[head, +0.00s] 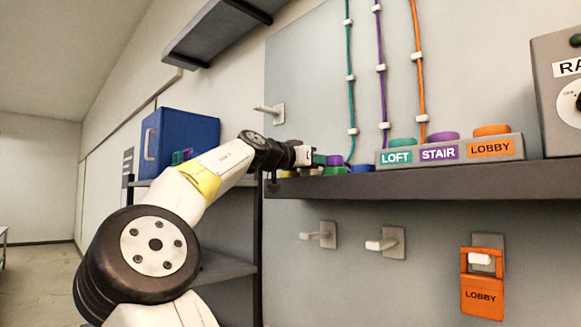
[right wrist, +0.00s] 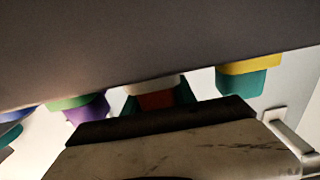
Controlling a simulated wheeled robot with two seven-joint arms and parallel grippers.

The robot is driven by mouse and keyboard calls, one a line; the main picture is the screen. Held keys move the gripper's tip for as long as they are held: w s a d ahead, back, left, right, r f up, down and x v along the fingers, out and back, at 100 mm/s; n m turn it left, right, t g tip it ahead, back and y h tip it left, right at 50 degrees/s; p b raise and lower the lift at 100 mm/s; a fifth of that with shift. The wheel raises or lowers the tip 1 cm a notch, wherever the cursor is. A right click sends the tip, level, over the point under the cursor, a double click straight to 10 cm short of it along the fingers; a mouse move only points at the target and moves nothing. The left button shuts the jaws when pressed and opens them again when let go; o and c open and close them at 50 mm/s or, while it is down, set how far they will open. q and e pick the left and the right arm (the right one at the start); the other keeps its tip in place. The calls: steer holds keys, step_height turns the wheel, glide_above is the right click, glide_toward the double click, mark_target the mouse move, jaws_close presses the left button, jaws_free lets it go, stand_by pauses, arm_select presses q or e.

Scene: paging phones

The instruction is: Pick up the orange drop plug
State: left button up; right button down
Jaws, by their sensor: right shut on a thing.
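My right gripper (head: 312,158) reaches the left end of the dark shelf (head: 430,183) in the head view. In the right wrist view, its jaws (right wrist: 158,101) are shut on a small orange-red plug (right wrist: 157,100) with a whitish part against it. Green shows on both sides of this plug, apparently the fingertips. The gripper hides the plug in the head view, and I cannot tell whether it is clear of the shelf. My left gripper is not in view.
A purple-and-green plug (right wrist: 88,107) and a yellow-and-teal plug (right wrist: 240,75) flank the held one. A blue piece (head: 361,169) lies on the shelf beside the LOFT, STAIR and LOBBY block (head: 374,158). An orange LOBBY tag (head: 482,296) hangs below. A blue box (head: 190,130) stands left.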

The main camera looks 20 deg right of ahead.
steer(key=shift+r, duration=0.1)
steer(key=shift+r, duration=1.75)
steer(key=s+a, duration=0.3)
steer(key=s, duration=0.4)
steer(key=s+a+r, duration=0.1)
steer(key=s+a, duration=0.2)
steer(key=s, duration=0.4)
steer(key=shift+s+a+r, duration=0.15)
steer(key=shift+s+a, duration=0.05)
steer(key=shift+s, duration=0.15)
step_height(320, 180, up, 7)
steer(key=shift+d, duration=0.1)
